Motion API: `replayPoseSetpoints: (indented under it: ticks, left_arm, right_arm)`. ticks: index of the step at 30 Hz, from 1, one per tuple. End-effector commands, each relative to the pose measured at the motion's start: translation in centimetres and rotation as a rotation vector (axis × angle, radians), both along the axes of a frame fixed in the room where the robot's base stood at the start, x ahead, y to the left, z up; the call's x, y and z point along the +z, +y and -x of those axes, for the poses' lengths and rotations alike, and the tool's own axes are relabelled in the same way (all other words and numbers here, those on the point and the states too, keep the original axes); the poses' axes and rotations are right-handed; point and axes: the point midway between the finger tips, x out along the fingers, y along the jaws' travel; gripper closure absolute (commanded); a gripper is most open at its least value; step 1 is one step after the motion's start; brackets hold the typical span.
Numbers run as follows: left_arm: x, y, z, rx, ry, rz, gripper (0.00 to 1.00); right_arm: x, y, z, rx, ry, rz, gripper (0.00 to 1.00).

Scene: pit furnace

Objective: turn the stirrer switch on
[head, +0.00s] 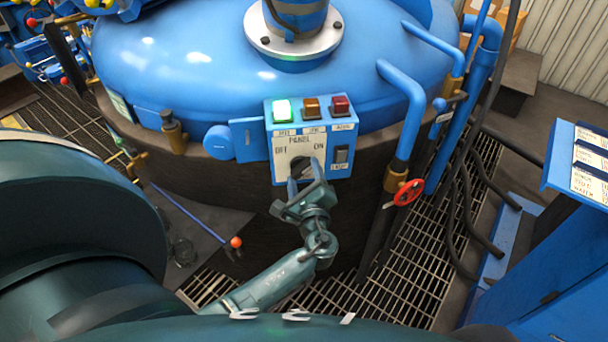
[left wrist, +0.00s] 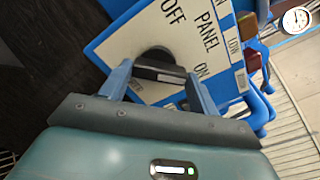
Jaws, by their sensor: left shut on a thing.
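A blue control box with a pale face (head: 283,151) is fixed to the front of the big blue vessel. Its face reads PANEL, with OFF at left and ON at right. The black rotary stirrer switch (left wrist: 157,66) sits between these words and shows best in the left wrist view. My left gripper (head: 304,176) reaches up to it from below, and its two blue fingers (left wrist: 158,82) are shut on the switch's black grip bar. The fingers and hand partly hide the switch in the head view, so I cannot tell its exact setting there.
Above the switch are a lit green lamp (head: 282,110), an amber lamp (head: 311,107) and a dark red lamp (head: 340,105). A small black rocker (head: 342,155) is at the panel's right. A blue pipe (head: 408,110) and red valve wheel (head: 409,192) stand to the right.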

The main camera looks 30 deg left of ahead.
Motion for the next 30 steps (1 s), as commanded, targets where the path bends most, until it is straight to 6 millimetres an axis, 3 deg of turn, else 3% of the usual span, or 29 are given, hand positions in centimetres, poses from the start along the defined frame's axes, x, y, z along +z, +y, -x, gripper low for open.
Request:
replayPoseSetpoints:
  ticks: [9,10,17,30]
  left_arm:
    - [0.07,0.06,-0.04,0.0,0.002,-0.006,0.62]
    - [0.07,0.06,-0.04,0.0,0.002,-0.006,0.37]
    - [0.04,0.04,-0.02,0.0,0.002,-0.004,0.18]
    - [-0.01,0.25,-0.15,-0.001,0.001,-0.003,0.17]
  right_arm:
    - [-0.07,0.11,0.06,0.001,0.002,-0.001,0.64]
    - [-0.07,0.13,0.07,0.001,0.002,-0.001,0.64]
    - [-0.07,0.21,0.1,0.003,0.003,-0.003,0.64]
    - [-0.07,0.27,0.12,0.004,0.002,-0.004,0.64]
